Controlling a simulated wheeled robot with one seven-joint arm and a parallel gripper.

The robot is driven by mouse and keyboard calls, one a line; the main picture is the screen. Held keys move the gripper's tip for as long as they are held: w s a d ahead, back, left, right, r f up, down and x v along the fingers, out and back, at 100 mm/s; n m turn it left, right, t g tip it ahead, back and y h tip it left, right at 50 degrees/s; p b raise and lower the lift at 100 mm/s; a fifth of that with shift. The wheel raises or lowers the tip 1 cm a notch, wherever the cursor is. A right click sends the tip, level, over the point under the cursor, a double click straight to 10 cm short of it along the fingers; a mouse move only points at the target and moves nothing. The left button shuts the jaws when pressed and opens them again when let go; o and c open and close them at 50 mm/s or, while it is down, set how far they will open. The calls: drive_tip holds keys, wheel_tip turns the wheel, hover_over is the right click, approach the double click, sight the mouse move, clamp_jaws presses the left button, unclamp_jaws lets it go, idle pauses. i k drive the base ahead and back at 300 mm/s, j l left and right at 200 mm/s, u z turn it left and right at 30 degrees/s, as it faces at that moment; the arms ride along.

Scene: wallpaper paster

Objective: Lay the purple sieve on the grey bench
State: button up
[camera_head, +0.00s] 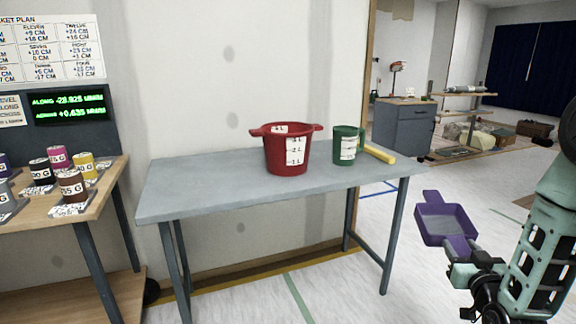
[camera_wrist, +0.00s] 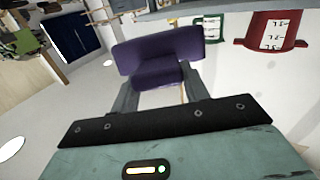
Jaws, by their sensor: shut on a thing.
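The purple sieve (camera_head: 445,222) is a square pan with a short handle and shows at the right in the head view. My gripper (camera_head: 461,258) is shut on its near end and holds it up in the air, to the right of the bench and apart from it. In the wrist view the sieve (camera_wrist: 160,58) is between my fingers (camera_wrist: 158,88). The grey bench (camera_head: 210,185) stands against the wall in the middle of the head view. Its top is level.
A red bucket (camera_head: 287,152), a green mug (camera_head: 346,146) and a yellow bar (camera_head: 379,153) stand or lie on the bench's middle and right. The left part of its top is clear. A wooden table with several labelled cans (camera_head: 73,188) stands at the left.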

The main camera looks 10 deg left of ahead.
sight(199, 182)
drive_tip(key=j+u, duration=0.1)
drive_tip(key=u, duration=0.35)
drive_tip(key=j+u, duration=0.1)
drive_tip(key=u, duration=0.4)
drive_tip(key=j+u, duration=0.1)
drive_tip(key=u, duration=0.35)
